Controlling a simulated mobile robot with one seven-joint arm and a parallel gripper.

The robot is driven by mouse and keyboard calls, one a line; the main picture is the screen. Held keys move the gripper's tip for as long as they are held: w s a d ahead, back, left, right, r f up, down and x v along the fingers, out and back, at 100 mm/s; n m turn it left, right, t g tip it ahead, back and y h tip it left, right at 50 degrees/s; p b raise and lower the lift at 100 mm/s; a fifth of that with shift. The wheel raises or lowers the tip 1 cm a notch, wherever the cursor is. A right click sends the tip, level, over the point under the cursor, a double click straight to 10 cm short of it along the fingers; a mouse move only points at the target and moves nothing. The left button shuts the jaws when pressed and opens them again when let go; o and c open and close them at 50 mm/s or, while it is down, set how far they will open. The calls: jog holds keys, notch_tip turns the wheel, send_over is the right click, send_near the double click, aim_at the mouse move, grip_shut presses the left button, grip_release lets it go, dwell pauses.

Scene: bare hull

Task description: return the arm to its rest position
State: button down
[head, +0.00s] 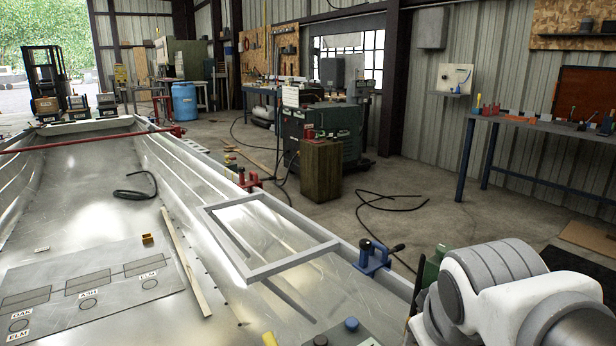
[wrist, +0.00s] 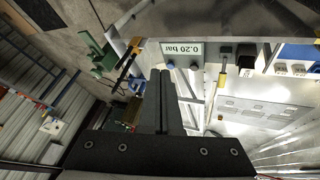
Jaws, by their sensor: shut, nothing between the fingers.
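My arm (head: 510,290) shows at the lower right of the head view as white and grey rounded links, folded close to the camera beside the hull's right edge. My gripper is out of the head view. In the wrist view my gripper (wrist: 161,74) points away from the camera, its two dark fingers together with nothing between them. Beyond the fingertips is a panel with a display (wrist: 182,49) reading 0.20 bar. I cannot tell how far the fingertips are from it, and I see no contact.
The bare metal hull (head: 90,200) fills the left, with a white frame (head: 275,268), a wooden strip (head: 186,262) and a black cable (head: 135,193). A blue clamp (head: 375,258) sits on its right edge. A green clamp (wrist: 100,54) shows near the gripper. Floor beyond the edge is partly clear.

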jog(key=s+a+m+y, duration=0.1)
jog(key=s+a+m, duration=0.15)
jog(key=s, duration=0.25)
notch_tip(320, 180, up, 22)
jog(key=m+p, duration=0.1)
jog(key=p, duration=2)
jog(key=shift+f+g+p, duration=0.15)
jog(key=shift+g+p, duration=0.15)
jog(key=shift+p, duration=0.1)
